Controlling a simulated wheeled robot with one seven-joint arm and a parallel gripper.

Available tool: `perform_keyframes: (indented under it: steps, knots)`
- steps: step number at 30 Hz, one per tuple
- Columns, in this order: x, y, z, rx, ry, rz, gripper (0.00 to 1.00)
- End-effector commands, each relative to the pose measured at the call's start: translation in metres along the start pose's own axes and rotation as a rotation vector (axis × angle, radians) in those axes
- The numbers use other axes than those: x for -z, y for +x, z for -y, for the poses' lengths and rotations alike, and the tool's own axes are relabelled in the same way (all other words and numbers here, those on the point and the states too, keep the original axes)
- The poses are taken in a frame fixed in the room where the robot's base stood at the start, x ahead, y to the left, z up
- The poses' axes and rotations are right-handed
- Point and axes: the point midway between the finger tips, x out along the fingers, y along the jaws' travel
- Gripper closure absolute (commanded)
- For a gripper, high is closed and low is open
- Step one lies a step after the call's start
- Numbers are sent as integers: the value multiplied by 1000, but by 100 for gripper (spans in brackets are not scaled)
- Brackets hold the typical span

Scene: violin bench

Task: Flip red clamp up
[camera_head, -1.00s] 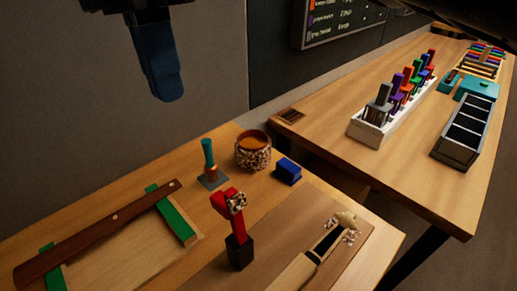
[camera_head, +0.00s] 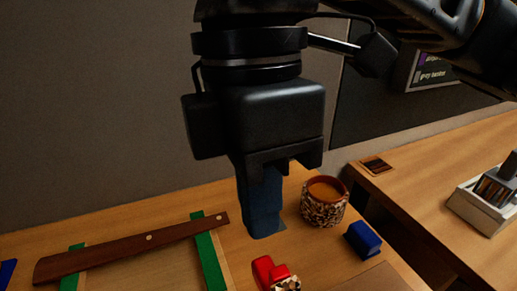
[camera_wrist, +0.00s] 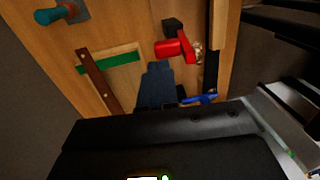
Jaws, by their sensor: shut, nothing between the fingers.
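The red clamp (camera_head: 271,272) shows at the bottom edge of the head view, where its lower part is cut off. In the wrist view the red clamp (camera_wrist: 170,47) has a red head to one side, a red arm and a dark block base (camera_wrist: 173,25). My gripper (camera_head: 264,232) has dark blue fingers pointing down, shut and empty. In the head view it appears above and just behind the clamp, apart from it. In the wrist view my gripper (camera_wrist: 158,66) ends just short of the clamp's red head. I cannot tell the exact height gap.
A patterned cup (camera_head: 324,203) with orange contents and a blue block (camera_head: 362,240) stand to the right. A brown strip (camera_head: 130,250) lies across green bars (camera_head: 208,255) at left. A teal-handled tool (camera_wrist: 52,15) shows in the wrist view. A second table (camera_head: 425,160) is at right.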

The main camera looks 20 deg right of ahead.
Motion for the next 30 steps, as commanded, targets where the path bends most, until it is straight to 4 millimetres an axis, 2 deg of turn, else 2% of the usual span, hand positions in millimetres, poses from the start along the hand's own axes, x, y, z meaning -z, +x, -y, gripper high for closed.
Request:
perform_keyframes:
  steps: [3, 9, 23, 30]
  knots:
    - [0, 20, 0, 1, 0, 0, 100]
    - [0, 38, 0, 0, 0, 0, 100]
    - [0, 42, 0, 2, 0, 0, 100]
    - [0, 47, -6, 70, 2, -1, 100]
